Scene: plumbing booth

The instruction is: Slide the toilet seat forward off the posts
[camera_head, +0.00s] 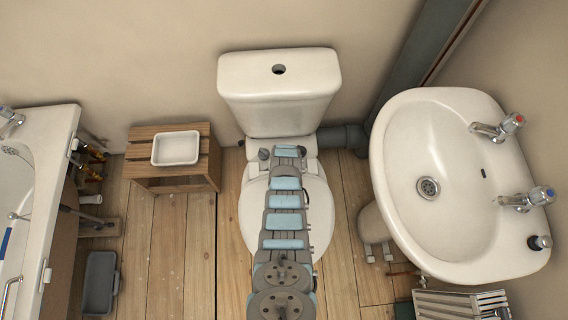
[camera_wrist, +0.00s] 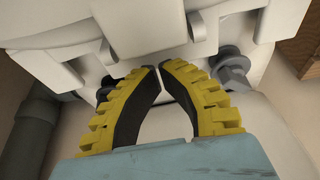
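The white toilet seat (camera_head: 252,222) lies down on the toilet bowl, partly hidden by my arm. In the wrist view, the seat's rear edge (camera_wrist: 85,45) and its white hinge lugs fill the top. One grey post (camera_wrist: 230,66) shows to the right of my fingers, and another post (camera_wrist: 106,88), partly hidden, shows to the left. My gripper (camera_wrist: 161,67) has yellow ribbed fingers with dark inner faces. Its fingertips come together between the posts, close to the seat's rear edge; I cannot tell whether they touch it. Nothing is seen held. The head view hides the fingertips.
The cistern (camera_head: 279,85) stands behind the seat, against the wall. A sink (camera_head: 405,195) is close on the right and a wooden stool (camera_head: 173,178) with a white tray stands left. A grey pipe (camera_head: 340,137) runs beside the cistern. Floorboards before the stool are clear.

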